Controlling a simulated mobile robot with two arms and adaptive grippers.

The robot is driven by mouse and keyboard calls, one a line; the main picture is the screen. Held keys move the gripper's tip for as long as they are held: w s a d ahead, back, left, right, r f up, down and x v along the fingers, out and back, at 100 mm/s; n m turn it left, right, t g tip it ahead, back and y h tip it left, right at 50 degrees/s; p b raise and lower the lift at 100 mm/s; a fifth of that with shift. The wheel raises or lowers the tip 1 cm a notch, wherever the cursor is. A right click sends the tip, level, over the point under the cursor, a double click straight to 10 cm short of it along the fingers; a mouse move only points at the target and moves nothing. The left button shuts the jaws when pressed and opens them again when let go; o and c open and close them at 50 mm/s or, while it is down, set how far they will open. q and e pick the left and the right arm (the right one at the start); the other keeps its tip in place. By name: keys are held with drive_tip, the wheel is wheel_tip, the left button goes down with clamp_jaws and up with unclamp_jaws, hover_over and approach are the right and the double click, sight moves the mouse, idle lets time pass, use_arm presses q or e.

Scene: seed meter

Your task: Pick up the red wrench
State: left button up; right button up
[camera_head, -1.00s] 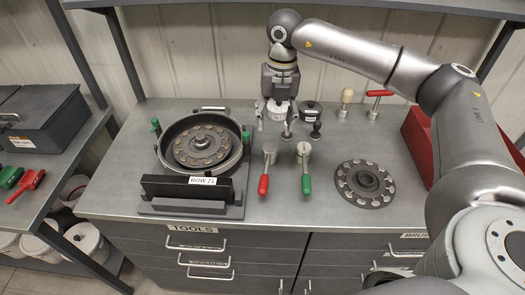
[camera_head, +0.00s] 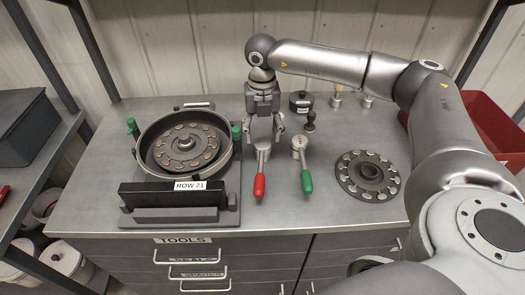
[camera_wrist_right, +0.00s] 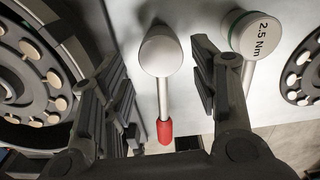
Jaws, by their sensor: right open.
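The red wrench (camera_head: 259,184) lies on the grey bench top, its red handle toward the front edge and its round silver head toward the back. My right gripper (camera_head: 264,139) is open and points down at the head end of this wrench. In the right wrist view, the silver head and shaft of the red wrench (camera_wrist_right: 163,95) show between the two spread fingers, with a gap on each side. Whether the fingertips are level with the shaft is hard to tell. My left gripper is not in view.
A green-handled wrench (camera_head: 305,180) lies close to the right; its head, marked 2.5 Nm (camera_wrist_right: 258,35), is near my right finger. The seed meter housing (camera_head: 180,205) stands left, a seed disc (camera_head: 366,176) right. Black knobbed parts (camera_head: 301,103) sit behind.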

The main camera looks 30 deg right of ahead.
sight(262, 143)
wheel_tip(262, 143, down, 5)
drive_tip(key=shift+s+p, duration=0.15)
drive_tip(key=shift+p, duration=0.95)
drive_tip(key=shift+f, duration=0.4)
drive_tip(key=shift+c, duration=0.5)
drive_tip(key=shift+r, duration=0.1)
clamp_jaws()
